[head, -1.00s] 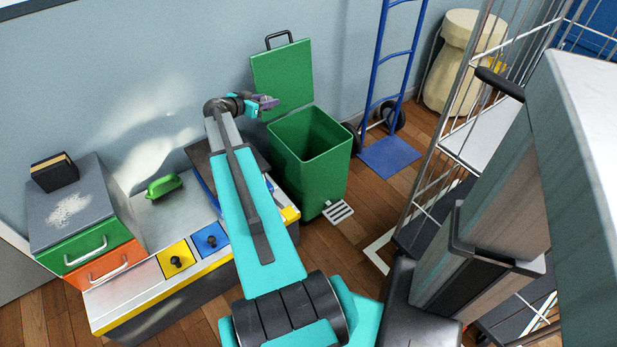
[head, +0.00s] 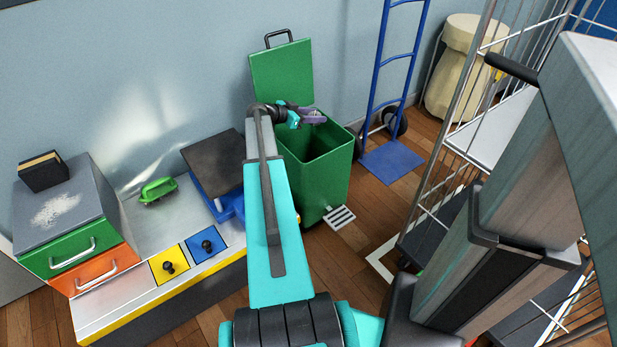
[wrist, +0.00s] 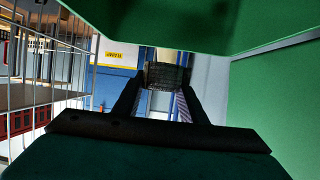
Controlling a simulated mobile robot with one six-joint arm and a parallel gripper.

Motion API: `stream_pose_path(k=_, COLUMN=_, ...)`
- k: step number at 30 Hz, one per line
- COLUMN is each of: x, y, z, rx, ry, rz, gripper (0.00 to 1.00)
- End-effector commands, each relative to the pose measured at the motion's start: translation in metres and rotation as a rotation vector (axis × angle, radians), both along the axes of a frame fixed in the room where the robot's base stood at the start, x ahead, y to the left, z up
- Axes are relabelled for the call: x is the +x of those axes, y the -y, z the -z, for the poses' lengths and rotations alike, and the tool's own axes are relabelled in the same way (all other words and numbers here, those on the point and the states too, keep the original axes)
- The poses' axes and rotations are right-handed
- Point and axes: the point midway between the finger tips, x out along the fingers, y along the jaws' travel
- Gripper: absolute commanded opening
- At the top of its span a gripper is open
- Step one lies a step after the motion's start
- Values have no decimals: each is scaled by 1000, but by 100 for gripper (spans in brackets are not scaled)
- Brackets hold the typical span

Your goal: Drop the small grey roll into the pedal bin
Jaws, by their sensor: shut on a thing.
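The green pedal bin (head: 318,185) stands against the wall with its lid (head: 282,75) raised and its mouth open. My gripper (head: 314,117) is over the back part of the bin's mouth, just in front of the lid. In the wrist view my gripper (wrist: 165,88) is shut on a small dark grey thing, the grey roll (wrist: 166,76), between its fingertips. Green bin surfaces fill the top and right of the wrist view. The bin's inside bottom is dark.
A blue hand truck (head: 392,160) and a wire cage (head: 445,190) stand to the right. The bin's pedal (head: 340,217) is at its front.

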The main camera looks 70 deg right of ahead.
Motion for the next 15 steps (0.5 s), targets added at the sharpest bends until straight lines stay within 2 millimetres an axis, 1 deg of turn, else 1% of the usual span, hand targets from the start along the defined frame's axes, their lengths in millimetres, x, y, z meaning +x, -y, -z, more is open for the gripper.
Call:
stream_pose_path(k=8, x=0, y=0, z=6, rx=0, ry=0, rz=-1, gripper=16)
stream_pose_path(k=15, x=1, y=0, z=25, rx=1, ry=-1, rz=-2, gripper=16)
